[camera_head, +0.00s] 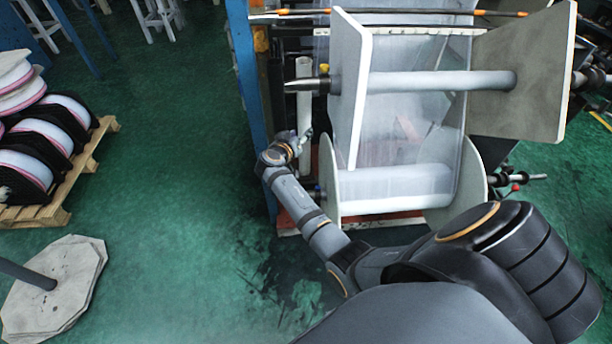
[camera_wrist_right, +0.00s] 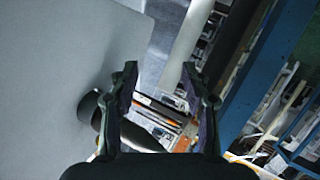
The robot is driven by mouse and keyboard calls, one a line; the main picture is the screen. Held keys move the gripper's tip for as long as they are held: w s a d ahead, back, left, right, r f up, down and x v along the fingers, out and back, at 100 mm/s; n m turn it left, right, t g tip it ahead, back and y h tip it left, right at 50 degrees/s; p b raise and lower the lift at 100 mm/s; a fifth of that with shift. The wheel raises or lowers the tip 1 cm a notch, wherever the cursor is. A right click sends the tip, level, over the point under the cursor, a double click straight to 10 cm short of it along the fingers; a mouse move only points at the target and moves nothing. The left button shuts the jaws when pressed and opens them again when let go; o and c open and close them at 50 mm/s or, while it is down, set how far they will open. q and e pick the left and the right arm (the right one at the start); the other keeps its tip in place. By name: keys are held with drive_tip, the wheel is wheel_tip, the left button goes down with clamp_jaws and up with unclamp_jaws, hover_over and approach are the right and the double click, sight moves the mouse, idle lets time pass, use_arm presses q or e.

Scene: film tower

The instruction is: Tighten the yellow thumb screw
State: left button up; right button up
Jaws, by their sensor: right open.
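The film stand holds an upper spindle (camera_head: 430,82) with a dark tapered left end (camera_head: 300,86) and a lower film roll (camera_head: 395,186) between pale discs. My right gripper (camera_head: 305,137) is below that tapered end, left of the film stand's plates. In the right wrist view my right gripper (camera_wrist_right: 160,67) is open, with nothing between its fingertips. A dark rounded shaft end (camera_wrist_right: 90,106) sticks out from a grey plate (camera_wrist_right: 60,60) beside the left finger, partly behind it. My left gripper is out of view.
A blue post (camera_head: 243,75) stands just left of the film stand; it also shows in the right wrist view (camera_wrist_right: 268,65). A wooden pallet (camera_head: 75,180) with film reels and a pale stacked base (camera_head: 70,290) are on the left. The green floor between is clear.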

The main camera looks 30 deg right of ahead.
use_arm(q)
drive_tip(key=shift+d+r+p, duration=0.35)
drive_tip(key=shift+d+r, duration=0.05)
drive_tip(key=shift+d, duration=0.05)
use_arm(e)
drive_tip(key=s+a+f+n+y, duration=0.1)
drive_tip(key=s+f+y, duration=0.1)
drive_tip(key=f, duration=0.5)
drive_tip(key=s+f+n+g+y, duration=0.1)
drive_tip(key=s+f+n, duration=0.1)
drive_tip(key=f, duration=0.6)
drive_tip(key=shift+s+a+f+n+y, duration=0.2)
drive_tip(key=shift+s+a+n+y, duration=0.15)
drive_tip(key=shift+s, duration=0.4)
